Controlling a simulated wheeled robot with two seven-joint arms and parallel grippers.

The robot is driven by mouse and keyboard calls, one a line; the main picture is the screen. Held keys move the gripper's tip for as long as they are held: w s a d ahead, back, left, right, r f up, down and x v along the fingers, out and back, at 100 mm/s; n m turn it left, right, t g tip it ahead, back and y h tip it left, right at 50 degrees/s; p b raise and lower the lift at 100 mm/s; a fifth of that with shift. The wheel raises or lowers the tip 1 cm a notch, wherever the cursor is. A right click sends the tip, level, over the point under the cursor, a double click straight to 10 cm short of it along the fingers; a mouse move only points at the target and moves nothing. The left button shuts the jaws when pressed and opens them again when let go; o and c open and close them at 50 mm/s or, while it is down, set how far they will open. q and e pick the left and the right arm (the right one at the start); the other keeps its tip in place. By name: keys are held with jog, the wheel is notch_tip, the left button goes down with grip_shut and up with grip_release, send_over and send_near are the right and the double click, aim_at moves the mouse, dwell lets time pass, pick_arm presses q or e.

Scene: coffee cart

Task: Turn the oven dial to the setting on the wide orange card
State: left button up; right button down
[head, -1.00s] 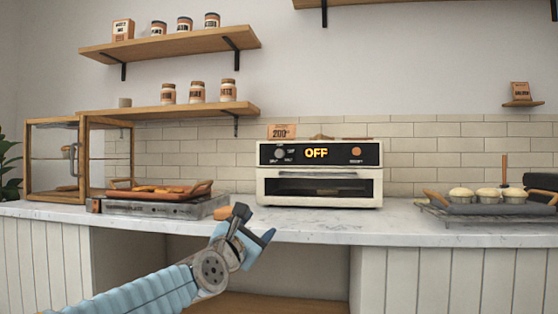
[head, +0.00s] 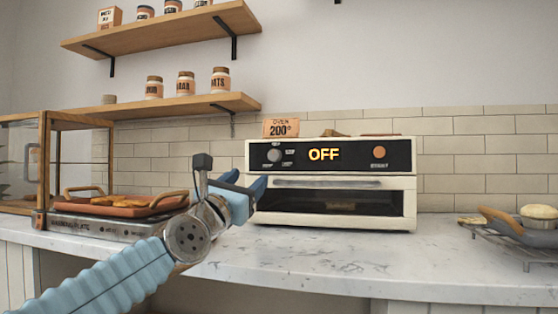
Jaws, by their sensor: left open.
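The white oven (head: 408,210) stands on the marble counter with a black panel on top of its front. Its grey dial (head: 274,155) is at the left of the panel, beside small labels too small to read. The display (head: 324,154) reads OFF, and a round orange button (head: 379,152) is at the right. The orange card (head: 281,128) stands above the oven's left end and reads OVEN 200°. My left gripper (head: 262,187) is open and empty, in front of the oven's lower left edge, below the dial. My right gripper is out of view.
A hot plate (head: 100,226) with a tray of food (head: 140,208) is left of my gripper. A wooden-framed case (head: 48,165) stands at the far left. Counter in front of the oven is clear.

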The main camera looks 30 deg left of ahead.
aim_at(272, 157)
pick_arm(q)
jog(key=p+x, duration=0.3)
jog(key=x, duration=0.9)
jog(key=shift+w+r, duration=0.15)
jog(key=shift+w, duration=0.1)
jog(key=shift+w+a+r+p, duration=0.15)
jog(key=shift+w+p, duration=0.2)
jog(key=shift+w, duration=0.2)
jog(key=c, duration=1)
jog(key=shift+c, duration=0.2)
